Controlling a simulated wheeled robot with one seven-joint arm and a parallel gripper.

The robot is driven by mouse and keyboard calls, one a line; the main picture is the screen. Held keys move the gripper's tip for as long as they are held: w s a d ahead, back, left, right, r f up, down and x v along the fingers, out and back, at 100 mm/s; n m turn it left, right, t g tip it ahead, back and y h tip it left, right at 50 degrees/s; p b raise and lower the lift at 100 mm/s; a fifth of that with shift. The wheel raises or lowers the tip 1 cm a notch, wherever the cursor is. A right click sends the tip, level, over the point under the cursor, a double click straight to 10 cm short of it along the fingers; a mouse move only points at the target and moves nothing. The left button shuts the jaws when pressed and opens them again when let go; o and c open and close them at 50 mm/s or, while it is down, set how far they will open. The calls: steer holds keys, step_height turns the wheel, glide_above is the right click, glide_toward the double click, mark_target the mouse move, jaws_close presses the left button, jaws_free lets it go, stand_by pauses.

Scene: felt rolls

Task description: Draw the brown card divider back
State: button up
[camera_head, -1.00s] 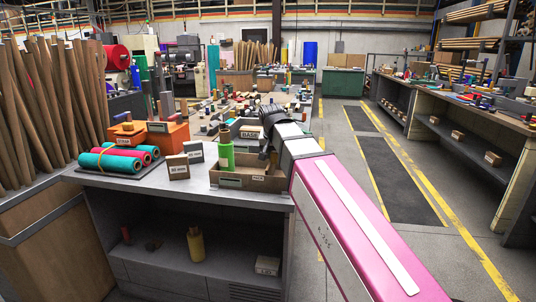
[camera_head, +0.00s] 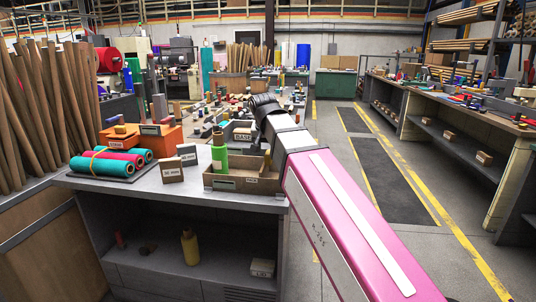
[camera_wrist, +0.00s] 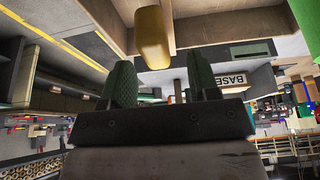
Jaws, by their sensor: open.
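A brown open-topped card tray (camera_head: 235,184) with small white labels stands at the right front corner of the grey bench. A green roll (camera_head: 219,158) stands upright in its left part. A yellow rounded piece (camera_wrist: 153,38) lies just beyond the fingertips, near brown board-like walls (camera_wrist: 195,22).
A box labelled BASE (camera_head: 242,134) sits behind the tray. Two small label blocks (camera_head: 173,173), teal and red rolls (camera_head: 106,163) and an orange box (camera_head: 150,138) stand left of it. The aisle on the right (camera_head: 400,190) is clear.

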steer(key=v, duration=0.6)
steer(key=shift+s+r, duration=0.1)
steer(key=shift+s, duration=0.05)
